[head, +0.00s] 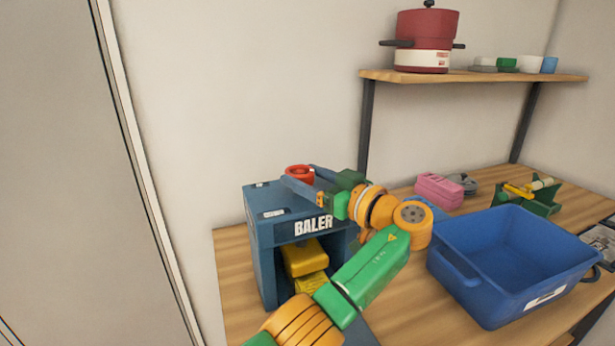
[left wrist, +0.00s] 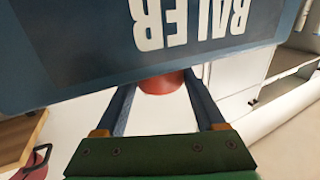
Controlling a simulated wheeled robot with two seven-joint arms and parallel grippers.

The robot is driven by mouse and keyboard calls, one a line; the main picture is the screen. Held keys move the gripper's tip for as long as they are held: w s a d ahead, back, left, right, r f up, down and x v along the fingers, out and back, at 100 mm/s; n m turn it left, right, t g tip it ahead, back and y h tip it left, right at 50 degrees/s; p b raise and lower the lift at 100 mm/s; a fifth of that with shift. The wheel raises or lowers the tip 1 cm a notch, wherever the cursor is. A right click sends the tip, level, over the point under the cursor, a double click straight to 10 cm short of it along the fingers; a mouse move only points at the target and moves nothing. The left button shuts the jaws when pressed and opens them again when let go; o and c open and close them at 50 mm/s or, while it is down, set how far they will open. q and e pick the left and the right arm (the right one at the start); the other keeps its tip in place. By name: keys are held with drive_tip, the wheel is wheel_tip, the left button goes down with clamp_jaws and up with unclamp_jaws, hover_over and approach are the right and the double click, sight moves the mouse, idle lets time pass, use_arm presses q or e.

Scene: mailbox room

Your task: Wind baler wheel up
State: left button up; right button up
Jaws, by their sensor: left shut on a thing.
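The blue baler (head: 280,232), with white BALER lettering on its front, stands on the wooden table. Its red wheel (head: 299,172) sits on top, towards the back. My left gripper (head: 303,178) reaches over the baler's top from the right, with its two blue fingers on either side of the wheel, shut on it. In the left wrist view the red wheel (left wrist: 161,84) shows between the fingertips, partly hidden by the baler (left wrist: 60,60). A yellow block (head: 304,257) shows in the baler's front opening, above another yellow piece (head: 311,284). My forearm hides the baler's right side.
A blue bin (head: 478,282) stands on the table to the right. Behind it are a pink item (head: 438,190) and a green rack (head: 528,200). A wall shelf (head: 480,77) holds a red pot (head: 427,30) and cups. The wall behind the baler is bare.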

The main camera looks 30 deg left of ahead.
sight(311, 178)
use_arm(q)
drive_tip(key=o, duration=1.2)
drive_tip(key=shift+a, duration=0.1)
drive_tip(key=shift+o, duration=0.7)
drive_tip(key=shift+a+f, duration=0.1)
drive_tip(key=shift+a, duration=0.05)
drive_tip(key=b+v, duration=0.1)
drive_tip(key=v, duration=0.3)
drive_tip(key=shift+d+f+b, duration=0.15)
drive_tip(key=shift+d+b, duration=0.2)
drive_tip(key=shift+s+d+r+p, duration=0.1)
drive_tip(key=shift+s+d+p, duration=0.1)
drive_tip(key=shift+d, duration=0.2)
drive_tip(key=shift+s+d+r+p, duration=0.1)
drive_tip(key=shift+d+r+p, duration=0.05)
drive_tip(key=shift+d, duration=0.25)
drive_tip(key=shift+s+d, duration=0.2)
drive_tip(key=shift+d, duration=0.2)
drive_tip(key=shift+f, duration=0.1)
drive_tip(key=shift+a, duration=0.2)
